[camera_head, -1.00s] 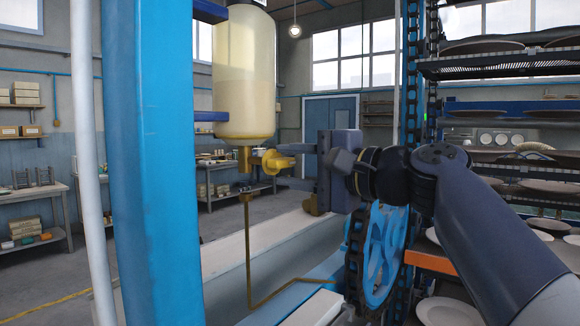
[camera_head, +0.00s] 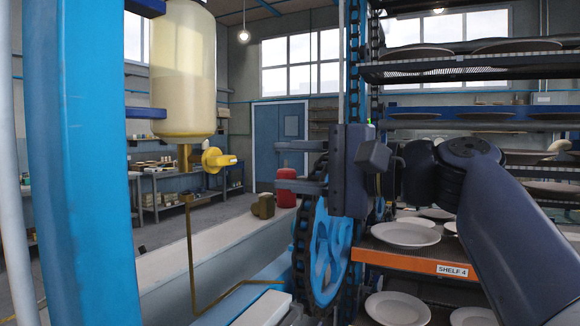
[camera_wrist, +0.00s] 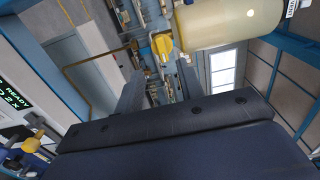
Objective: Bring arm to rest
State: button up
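My gripper (camera_head: 281,167) is in the middle of the camera_head view, pointing left. Its two fingers are apart with nothing between them. My arm reaches in from the lower right, bent at the elbow. The yellow valve handle (camera_head: 217,160) sits under the cream tank (camera_head: 184,85), to the left of my fingertips with a clear gap. In the wrist view, both fingers of my gripper (camera_wrist: 160,72) stand apart, and the yellow handle (camera_wrist: 162,45) lies beyond them.
A blue post (camera_head: 75,160) stands at the left. A blue chain wheel (camera_head: 330,245) is just below my gripper. Racks of plates (camera_head: 403,235) are close beside my arm on the right, with an orange shelf edge marked SHELF 4 (camera_head: 420,264). A red canister (camera_head: 286,187) stands behind.

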aim_at(223, 162)
jog(key=shift+a, duration=0.1)
jog(key=p+x, duration=0.1)
jog(key=x, duration=0.9)
jog(key=shift+w+a+r+p, duration=0.1)
jog(key=shift+w+a+p, duration=0.1)
jog(key=shift+a+p, duration=0.15)
jog(key=shift+d, duration=0.1)
